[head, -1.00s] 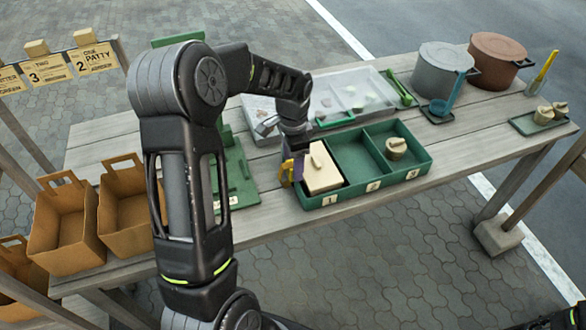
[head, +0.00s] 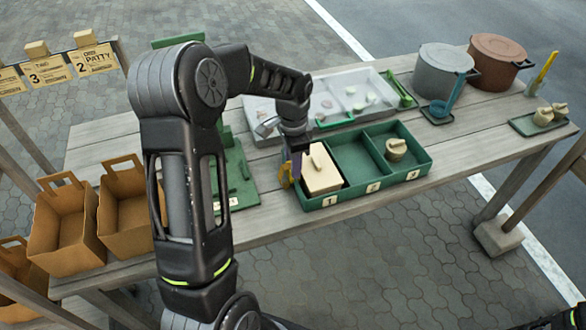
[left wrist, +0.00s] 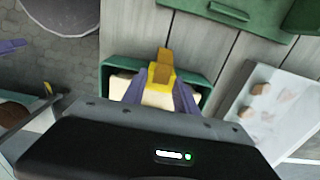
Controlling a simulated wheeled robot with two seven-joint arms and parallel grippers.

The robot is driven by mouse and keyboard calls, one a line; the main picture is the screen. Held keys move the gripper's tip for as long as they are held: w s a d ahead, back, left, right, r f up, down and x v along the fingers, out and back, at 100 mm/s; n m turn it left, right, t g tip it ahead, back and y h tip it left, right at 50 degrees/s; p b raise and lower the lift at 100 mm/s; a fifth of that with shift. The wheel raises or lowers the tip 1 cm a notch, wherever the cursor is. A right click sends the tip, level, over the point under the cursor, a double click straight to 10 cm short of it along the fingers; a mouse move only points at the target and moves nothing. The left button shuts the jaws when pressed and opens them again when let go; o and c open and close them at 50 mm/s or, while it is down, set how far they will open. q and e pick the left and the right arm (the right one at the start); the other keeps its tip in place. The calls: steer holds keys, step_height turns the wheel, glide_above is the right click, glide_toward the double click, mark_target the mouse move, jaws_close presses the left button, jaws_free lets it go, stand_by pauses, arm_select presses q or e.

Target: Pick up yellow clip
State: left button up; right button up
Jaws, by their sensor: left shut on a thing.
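The yellow clip (left wrist: 162,73) is between the purple fingers of my left gripper (left wrist: 160,88) in the left wrist view, over the cream block. In the head view my left gripper (head: 295,165) is at the left end of the green divided tray (head: 372,188). A small part of the yellow clip (head: 284,175) shows beside it; the rest is hidden. The gripper is shut on the clip. I cannot tell whether the clip touches the tray wall. My right gripper is not in view.
The cream block (head: 320,172) fills the tray's left compartment. A round lidded piece (head: 396,149) sits in the right one. A clear-lidded box (head: 350,92) lies behind, a green board (head: 238,172) to the left. Brown bags (head: 68,225) and pots (head: 440,72) stand at the ends.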

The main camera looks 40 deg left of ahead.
arm_select(q)
steer(key=shift+r, duration=0.15)
step_height(320, 180, up, 10)
steer(key=b, duration=0.1)
stand_by(0.3)
stand_by(0.6)
step_height(320, 180, up, 4)
steer(key=p, duration=0.3)
steer(key=shift+r+p, duration=0.1)
steer(key=shift+p, duration=0.25)
steer(key=shift+r, duration=0.1)
stand_by(0.4)
